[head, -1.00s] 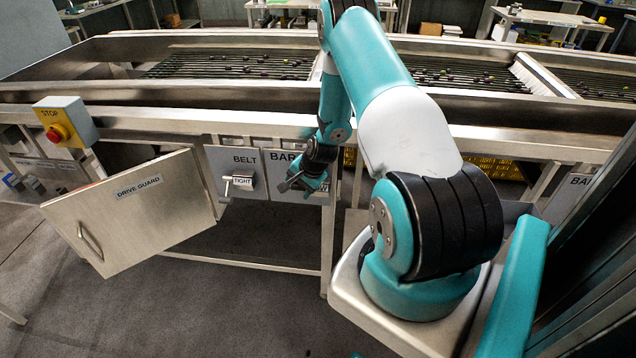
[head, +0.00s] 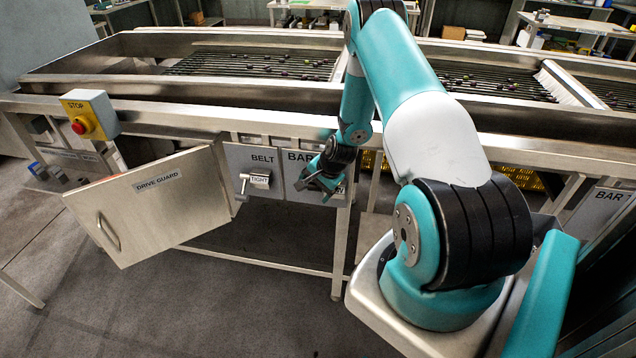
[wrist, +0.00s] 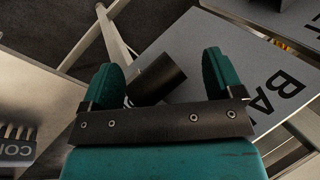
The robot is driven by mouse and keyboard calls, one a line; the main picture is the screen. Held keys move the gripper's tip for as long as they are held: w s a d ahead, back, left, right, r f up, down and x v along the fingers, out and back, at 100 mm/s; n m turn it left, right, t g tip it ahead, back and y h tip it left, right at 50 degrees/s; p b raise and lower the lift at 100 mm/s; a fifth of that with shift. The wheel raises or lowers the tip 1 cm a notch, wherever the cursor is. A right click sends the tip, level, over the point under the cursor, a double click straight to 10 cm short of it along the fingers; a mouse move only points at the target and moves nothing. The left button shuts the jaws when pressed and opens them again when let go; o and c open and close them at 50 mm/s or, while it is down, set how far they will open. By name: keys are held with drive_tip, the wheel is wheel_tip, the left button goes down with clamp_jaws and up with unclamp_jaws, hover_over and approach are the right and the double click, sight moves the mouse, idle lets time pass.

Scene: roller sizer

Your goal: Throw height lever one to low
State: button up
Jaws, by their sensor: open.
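My gripper (head: 318,180) is at the front of the grey panel marked BAR (head: 298,160), and it hides much of that panel. In the wrist view my gripper (wrist: 164,72) is open, with its teal fingers well apart. A dark cylinder (wrist: 158,78) shows between the fingers, nearer the left one. It looks like a lever's handle, but I cannot tell whether a finger touches it. The lettered panel (wrist: 270,85) lies behind and to the right in the wrist view. No low marking or lever number can be read.
The drive guard door (head: 150,205) hangs swung out. A yellow stop box (head: 90,113) is at left. The floor (head: 220,310) in front is clear.

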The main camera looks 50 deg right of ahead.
drive_tip(key=b+v, duration=0.2)
drive_tip(key=v, duration=1.5)
drive_tip(key=shift+r+b, duration=0.25)
drive_tip(key=shift+b, duration=0.1)
drive_tip(key=a+r+n+g+y, duration=0.1)
drive_tip(key=a+r+n, duration=0.45)
drive_tip(key=a, duration=0.55)
drive_tip(key=a+r+n+g+y, duration=0.15)
drive_tip(key=a+r+n, duration=0.4)
drive_tip(key=a, duration=0.55)
drive_tip(key=s+a+r+n+g, duration=0.1)
drive_tip(key=s+a+r+n, duration=0.2)
drive_tip(key=s+a+n, duration=0.3)
drive_tip(key=s+a+r+n+g, duration=0.1)
drive_tip(key=s+a+r+n, duration=0.3)
drive_tip(key=s+a, duration=0.6)
drive_tip(key=n, duration=0.2)
drive_tip(key=shift+s+a+n+y, duration=0.2)
drive_tip(key=shift+s+n+y, duration=0.05)
drive_tip(key=shift+n+y, duration=0.1)
drive_tip(key=shift+r+g, duration=0.15)
drive_tip(key=shift+g, duration=0.1)
